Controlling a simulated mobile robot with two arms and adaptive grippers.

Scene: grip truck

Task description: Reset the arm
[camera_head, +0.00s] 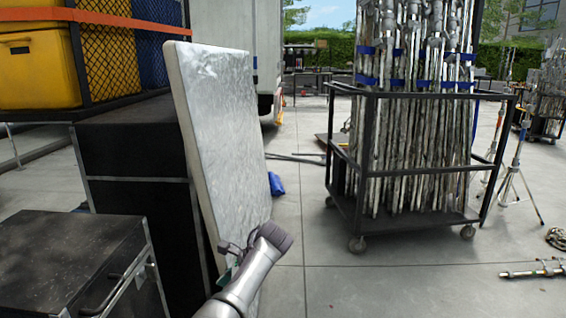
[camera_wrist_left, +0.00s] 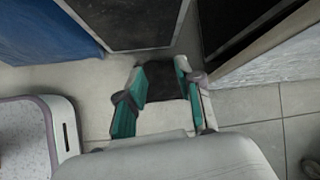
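My left arm (camera_head: 250,278) reaches up from the bottom middle of the head view, in front of a large pale silvery panel (camera_head: 222,120). My left gripper (camera_head: 230,256) shows only in part there, close to the panel's lower part. A dark-edged panel stands at the upper right of that view, apart from the fingers. My right gripper is in neither view.
A black cart (camera_head: 362,190) full of metal stands is at the right. A black case (camera_head: 70,262) stands at the lower left, and yellow bins (camera_head: 40,70) sit above. A tripod (camera_head: 515,170) is at the far right. The floor (camera_head: 400,285) before the cart is clear.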

